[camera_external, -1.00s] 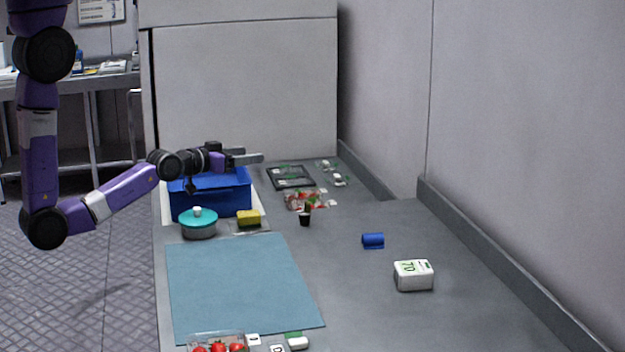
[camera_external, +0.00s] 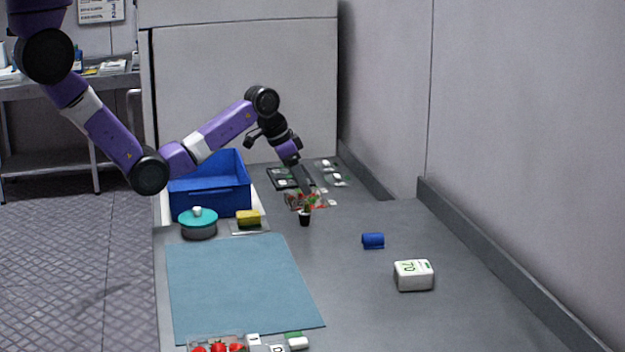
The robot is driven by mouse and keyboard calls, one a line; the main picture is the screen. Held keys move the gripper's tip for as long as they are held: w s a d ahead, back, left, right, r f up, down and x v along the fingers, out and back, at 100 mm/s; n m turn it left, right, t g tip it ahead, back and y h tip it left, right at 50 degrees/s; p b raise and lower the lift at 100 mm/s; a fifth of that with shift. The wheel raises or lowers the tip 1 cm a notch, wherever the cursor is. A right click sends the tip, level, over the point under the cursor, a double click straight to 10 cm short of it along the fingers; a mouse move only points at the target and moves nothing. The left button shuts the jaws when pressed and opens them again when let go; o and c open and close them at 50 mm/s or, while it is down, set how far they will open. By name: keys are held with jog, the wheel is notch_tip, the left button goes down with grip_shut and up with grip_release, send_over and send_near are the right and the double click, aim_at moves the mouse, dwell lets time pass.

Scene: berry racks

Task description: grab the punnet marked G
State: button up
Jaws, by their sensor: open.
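Clear punnets of red berries (camera_external: 292,201) sit at the far middle of the counter, with small white tags beside them. Another berry punnet (camera_external: 215,346) is at the front edge, partly cut off, with white tags (camera_external: 254,341) next to it. The letters on the far tags are too small to read, so I cannot tell which punnet is marked G.
A blue crate (camera_external: 210,201), a teal-lidded pot (camera_external: 198,228) and a yellow sponge (camera_external: 248,217) stand at left. A blue cylinder (camera_external: 373,241) and a white scale-like box (camera_external: 413,275) are at right. The blue mat (camera_external: 240,285) is bare.

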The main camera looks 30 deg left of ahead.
jog(key=shift+s+f, duration=0.15)
jog(key=shift+f, duration=0.15)
jog(key=x, duration=0.7)
jog(key=shift+a+f+p, duration=0.25)
jog(key=shift+f+p, duration=0.05)
jog(key=shift+p, duration=0.05)
jog(key=c, duration=1.2)
jog(key=shift+r, duration=0.15)
